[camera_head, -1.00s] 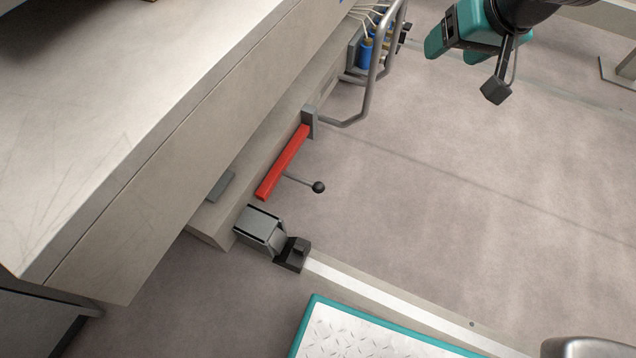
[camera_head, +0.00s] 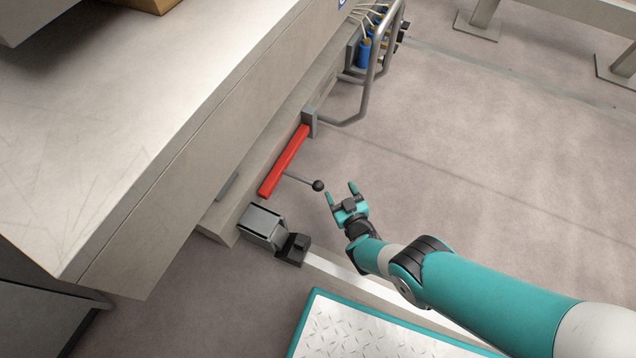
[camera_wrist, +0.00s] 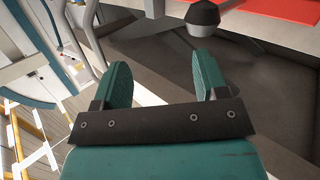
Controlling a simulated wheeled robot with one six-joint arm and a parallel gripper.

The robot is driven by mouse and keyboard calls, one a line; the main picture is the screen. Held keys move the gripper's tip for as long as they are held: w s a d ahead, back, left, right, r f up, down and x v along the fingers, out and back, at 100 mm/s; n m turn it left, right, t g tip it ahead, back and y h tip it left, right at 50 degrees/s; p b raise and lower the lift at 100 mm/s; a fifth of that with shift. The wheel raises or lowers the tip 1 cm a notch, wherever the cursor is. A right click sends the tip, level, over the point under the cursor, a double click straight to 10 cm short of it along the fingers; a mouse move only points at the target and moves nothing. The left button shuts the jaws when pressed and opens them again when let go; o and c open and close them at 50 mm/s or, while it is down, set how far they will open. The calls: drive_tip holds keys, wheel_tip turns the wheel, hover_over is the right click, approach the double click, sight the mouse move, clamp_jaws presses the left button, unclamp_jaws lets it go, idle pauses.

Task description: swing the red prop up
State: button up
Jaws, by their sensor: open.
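The red prop (camera_head: 286,161) is a straight bar lying along the foot of the machine, its far end at a grey bracket (camera_head: 309,123). A thin rod with a black ball knob (camera_head: 318,185) sticks out from it to the right. My gripper (camera_head: 341,192) is open and empty, just right of the knob and apart from it. In the wrist view the open fingers (camera_wrist: 162,82) point toward the knob (camera_wrist: 203,15), which shows beyond the right finger. The red prop (camera_wrist: 275,8) is at the top right there, partly cut off.
The machine's wide bed (camera_head: 130,110) overhangs on the left. A bent grey tube guard (camera_head: 378,85) stands beyond the prop, by blue cylinders (camera_head: 364,52). A grey block with a black foot pedal (camera_head: 291,248) and a teal-edged tread plate (camera_head: 360,335) lie nearer.

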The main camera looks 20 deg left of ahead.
sight(322, 190)
drive_tip(key=s+d+f+n+g+y, duration=0.1)
drive_tip(key=s+d+f+n+y, duration=0.2)
drive_tip(key=s+d, duration=0.45)
drive_tip(key=b+x, duration=0.5)
drive_tip(key=b, duration=0.1)
drive_tip(key=s+a+b+x, duration=0.1)
drive_tip(key=b+x, duration=0.5)
drive_tip(key=b, duration=0.1)
drive_tip(key=s+f+b+x, duration=0.1)
drive_tip(key=b+x, duration=0.5)
drive_tip(key=b, duration=0.1)
drive_tip(key=shift+w+a+f, duration=0.1)
drive_tip(key=shift+a, duration=0.15)
drive_tip(key=shift+w+a+b, duration=0.15)
drive_tip(key=shift+a+b, duration=0.05)
drive_tip(key=shift+b, duration=0.7)
drive_tip(key=shift+r+b, duration=0.3)
drive_tip(key=shift+r, duration=0.05)
drive_tip(key=c, duration=1.1)
drive_tip(key=shift+w+m, duration=0.15)
drive_tip(key=shift+m, duration=0.15)
drive_tip(key=shift+c, duration=0.3)
drive_tip(key=shift+w+r, duration=0.1)
